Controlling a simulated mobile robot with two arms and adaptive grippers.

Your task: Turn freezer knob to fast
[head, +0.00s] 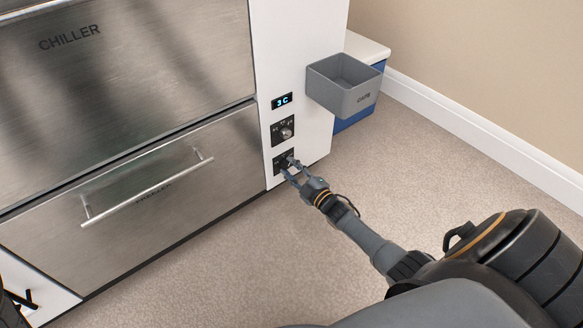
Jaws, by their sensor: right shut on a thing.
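The freezer knob sits on the lower black control plate (278,160), low on the white side panel (302,70). My right gripper (288,166) is at this plate, its fingers closed around the small knob, which they mostly hide. The knob's pointer and the plate's markings cannot be read. An upper knob (287,133) on a similar plate stands free above it, below a blue-lit display (282,101) reading 3C. The freezer drawer (150,190) with its long handle (150,190) is shut.
The chiller drawer (120,60) above is shut. A grey open bin (345,86) hangs on the panel's right side, above a blue box (358,113) with a white top. The carpet (430,160) to the right is clear up to the white baseboard (480,142).

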